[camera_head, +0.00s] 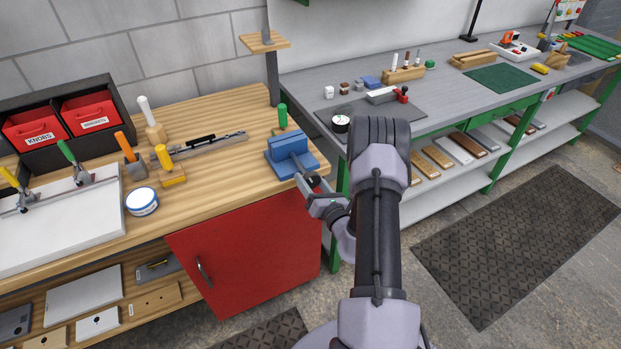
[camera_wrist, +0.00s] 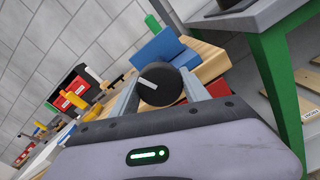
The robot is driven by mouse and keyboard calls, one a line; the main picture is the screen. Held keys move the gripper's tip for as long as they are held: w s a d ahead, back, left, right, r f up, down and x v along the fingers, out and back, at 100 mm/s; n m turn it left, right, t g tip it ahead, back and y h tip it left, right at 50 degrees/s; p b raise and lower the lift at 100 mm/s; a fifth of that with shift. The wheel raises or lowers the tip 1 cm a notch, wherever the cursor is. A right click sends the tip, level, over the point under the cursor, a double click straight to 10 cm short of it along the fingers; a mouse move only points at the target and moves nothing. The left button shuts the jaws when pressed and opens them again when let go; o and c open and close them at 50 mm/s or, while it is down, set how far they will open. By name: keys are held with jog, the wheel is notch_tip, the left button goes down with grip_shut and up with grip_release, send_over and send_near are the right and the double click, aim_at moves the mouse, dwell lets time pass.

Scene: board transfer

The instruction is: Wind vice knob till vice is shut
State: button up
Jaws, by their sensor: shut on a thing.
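The blue vice (camera_head: 290,153) stands at the right front corner of the wooden bench; its blue body also shows in the wrist view (camera_wrist: 158,46). Its knob (camera_wrist: 161,84) is black and round with a pale bar mark on its face, and it points out from the bench front. My gripper (camera_head: 311,186) is at the knob, and in the wrist view its two fingers (camera_wrist: 165,90) lie on either side of the knob, shut on it. The pale mark is tilted. The vice jaws are too small and partly hidden to tell their gap.
A green-handled tool (camera_head: 282,116) stands just behind the vice. A wooden bench (camera_head: 225,165) carries tools, a white board and red bins (camera_head: 88,112). A red cabinet door (camera_head: 250,245) is below the vice. A grey bench with a green frame (camera_head: 450,110) stands close on the right.

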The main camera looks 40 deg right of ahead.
jog(key=shift+m+p, duration=0.8)
jog(key=shift+m, duration=1.4)
jog(key=o, duration=1.3)
jog(key=shift+o, duration=0.2)
jog(key=shift+s, duration=0.1)
jog(key=p+v, duration=0.1)
jog(key=v, duration=1.6)
jog(key=shift+s+p, duration=0.15)
jog(key=shift+p, duration=0.25)
